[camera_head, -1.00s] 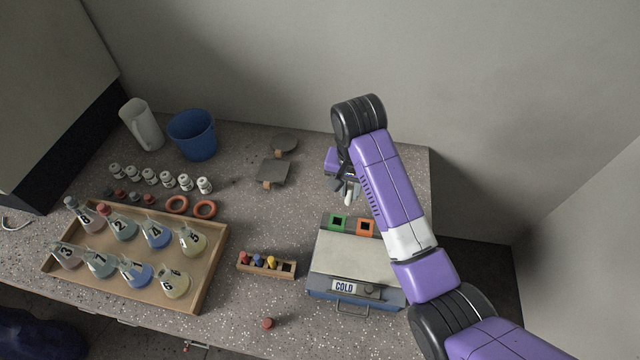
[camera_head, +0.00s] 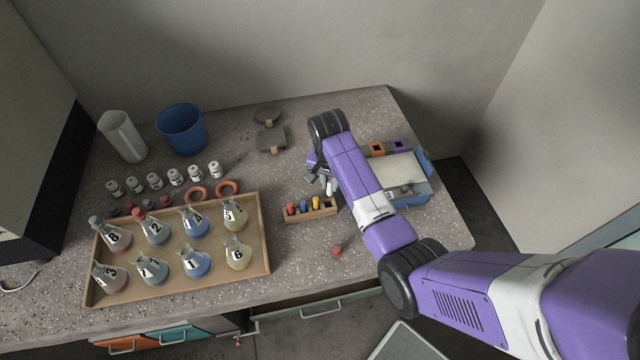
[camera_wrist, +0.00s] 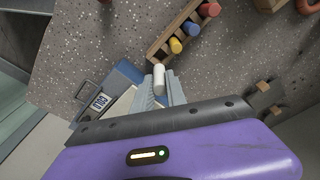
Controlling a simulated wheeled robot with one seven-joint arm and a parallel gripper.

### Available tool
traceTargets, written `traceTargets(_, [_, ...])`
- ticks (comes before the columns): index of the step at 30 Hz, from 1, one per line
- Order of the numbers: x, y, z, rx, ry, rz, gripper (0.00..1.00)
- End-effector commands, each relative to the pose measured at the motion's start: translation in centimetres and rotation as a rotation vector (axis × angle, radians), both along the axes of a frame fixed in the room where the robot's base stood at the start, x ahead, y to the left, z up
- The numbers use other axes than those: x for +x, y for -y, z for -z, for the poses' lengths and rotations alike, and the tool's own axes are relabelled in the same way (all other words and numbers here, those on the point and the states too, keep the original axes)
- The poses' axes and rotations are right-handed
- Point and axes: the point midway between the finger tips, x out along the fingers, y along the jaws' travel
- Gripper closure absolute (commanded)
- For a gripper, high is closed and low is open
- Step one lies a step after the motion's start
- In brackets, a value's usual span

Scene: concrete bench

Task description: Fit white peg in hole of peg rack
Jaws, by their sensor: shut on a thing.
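The white peg (camera_wrist: 159,79) is held between the fingertips of my gripper (camera_wrist: 161,90) in the wrist view, one end sticking out. In the head view the peg (camera_head: 332,187) is a small pale shape at my gripper (camera_head: 326,183), partly hidden by my arm. The wooden peg rack (camera_head: 299,217) holds a red peg (camera_head: 291,208), a blue peg (camera_head: 303,206) and a yellow peg (camera_head: 316,203). The rack's empty end (camera_wrist: 154,52) is just beyond the peg in the wrist view. The peg appears apart from the rack, near that end.
The COLD box (camera_head: 411,192) stands right of the rack, partly behind my arm. A loose red piece (camera_head: 337,250) lies in front of the rack. A wooden tray (camera_head: 262,240) of numbered flasks is on the left. Two dark plates (camera_head: 270,139) lie behind.

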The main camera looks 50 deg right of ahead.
Motion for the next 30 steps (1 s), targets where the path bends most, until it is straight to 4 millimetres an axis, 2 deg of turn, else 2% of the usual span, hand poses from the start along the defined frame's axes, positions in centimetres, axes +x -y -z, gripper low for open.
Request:
traceTargets(8, [0.4, 0.3, 0.7, 0.0, 0.0, 0.008, 1.0])
traceTargets(22, [0.4, 0.2, 4.4, 0.0, 0.0, 0.007, 1.0])
traceTargets(30, [0.4, 0.2, 4.8, 0.0, 0.001, 0.006, 1.0])
